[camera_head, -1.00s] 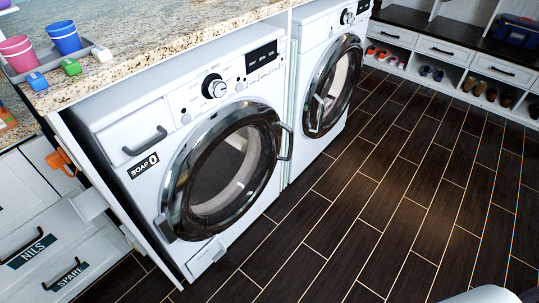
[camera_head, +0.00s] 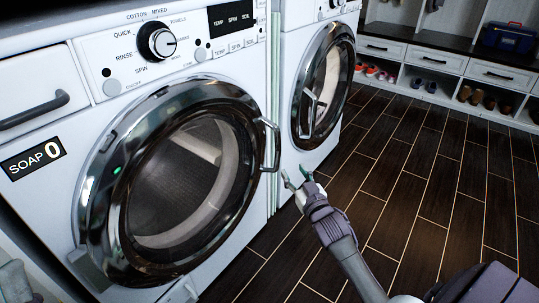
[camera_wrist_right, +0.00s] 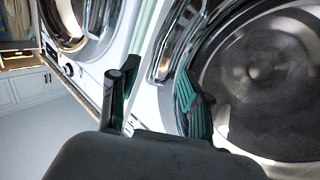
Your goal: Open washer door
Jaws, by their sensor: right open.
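The white washer (camera_head: 105,50) in front of me has a round glass door (camera_head: 180,180) with a dark chrome rim, and the door looks shut. Its chrome handle (camera_head: 274,145) stands out at the door's right edge. My right gripper (camera_head: 297,178) is open and empty, just right of and below the handle, apart from it in the head view. In the right wrist view its teal-padded fingers (camera_wrist_right: 155,100) are spread, with the door glass (camera_wrist_right: 255,75) at the right. A grey shape (camera_head: 14,282) at the lower left edge may be part of my left gripper; its jaws cannot be made out.
A second front-loading machine (camera_head: 325,85) stands right of the washer, its door (camera_head: 323,80) also shut. Dark plank floor (camera_head: 420,190) is open to the right. A shoe bench (camera_head: 450,75) with several shoes and a blue toolbox (camera_head: 508,35) line the back.

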